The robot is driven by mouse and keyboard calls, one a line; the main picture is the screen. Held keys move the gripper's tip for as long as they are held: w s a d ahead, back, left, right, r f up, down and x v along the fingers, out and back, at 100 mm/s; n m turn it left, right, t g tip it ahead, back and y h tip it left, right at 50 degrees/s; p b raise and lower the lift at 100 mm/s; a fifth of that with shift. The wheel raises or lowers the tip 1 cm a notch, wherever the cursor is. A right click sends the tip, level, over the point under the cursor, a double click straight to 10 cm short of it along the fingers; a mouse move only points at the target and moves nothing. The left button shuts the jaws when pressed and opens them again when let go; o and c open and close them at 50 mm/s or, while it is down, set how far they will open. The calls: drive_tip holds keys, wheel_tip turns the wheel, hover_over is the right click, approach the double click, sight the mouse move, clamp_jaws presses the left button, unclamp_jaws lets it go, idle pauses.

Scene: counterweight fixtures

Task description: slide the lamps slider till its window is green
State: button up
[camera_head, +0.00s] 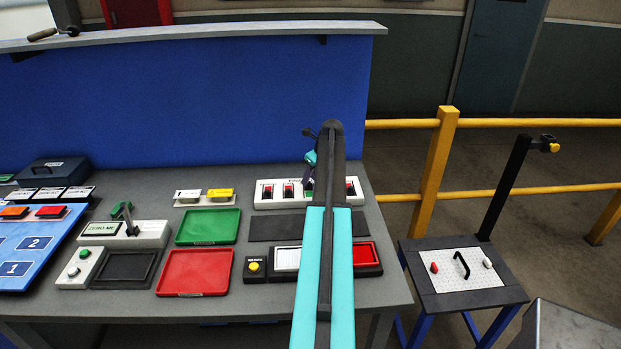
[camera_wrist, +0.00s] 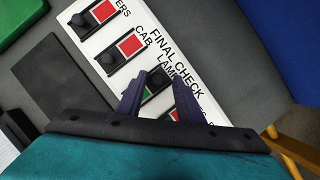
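The final check panel (camera_head: 323,190) is a white strip at the back of the table, with a row of sliders. In the wrist view the panel (camera_wrist: 183,58) shows the label LAMP, partly covered. The lamps slider's window (camera_wrist: 148,96) shows green, and its dark knob (camera_wrist: 159,79) is at the upper-right end of its slot. My gripper (camera_wrist: 163,77) is over this slider, its two dark fingers apart on either side of the knob. Contact with the knob cannot be told.
Neighbouring sliders show red windows (camera_wrist: 130,46), (camera_wrist: 104,11); another red one (camera_wrist: 174,115) is partly behind the right finger. A dark pad (camera_head: 275,227), a green tray (camera_head: 208,226) and a red tray (camera_head: 195,271) lie nearby. A blue wall (camera_head: 200,95) stands behind the table.

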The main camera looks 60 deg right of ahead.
drive_tip(key=d+b+v, duration=0.1)
drive_tip(key=b+v, duration=0.3)
drive_tip(key=v, duration=0.9)
drive_tip(key=shift+a+r, duration=0.2)
drive_tip(key=shift+a, duration=0.3)
drive_tip(key=shift+w, duration=0.2)
